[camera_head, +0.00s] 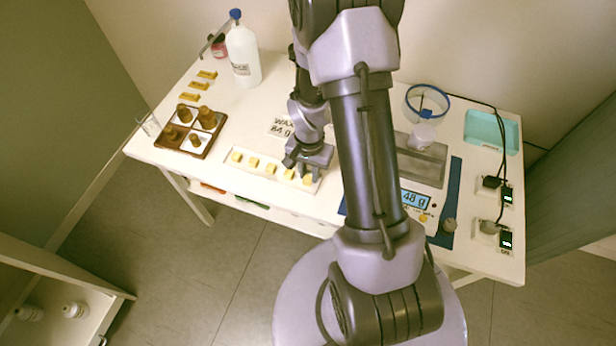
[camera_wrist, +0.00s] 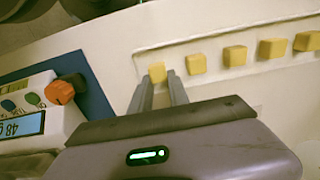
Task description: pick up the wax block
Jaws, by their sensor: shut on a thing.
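Small yellow wax blocks stand in a row on a pale strip (camera_head: 262,160) along the table's front edge. The wax block at the scale end of the row (camera_head: 307,180) shows in the wrist view (camera_wrist: 157,72) between my fingertips. My gripper (camera_head: 306,173) reaches down to it, and its fingers (camera_wrist: 161,82) are shut on it. The block still appears level with the strip; I cannot tell whether it touches it. The neighbouring wax block (camera_wrist: 196,63) stands just beside the fingers, apart from them. A sign reading "WAX 84 g" (camera_head: 282,127) lies behind the row.
A scale with a blue display (camera_head: 414,198) stands to the right of my arm. A wooden tray with brown bottles (camera_head: 190,133) is at the left, a white bottle (camera_head: 243,55) behind. A glass vessel (camera_head: 425,105) and teal tray (camera_head: 492,130) stand at the right.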

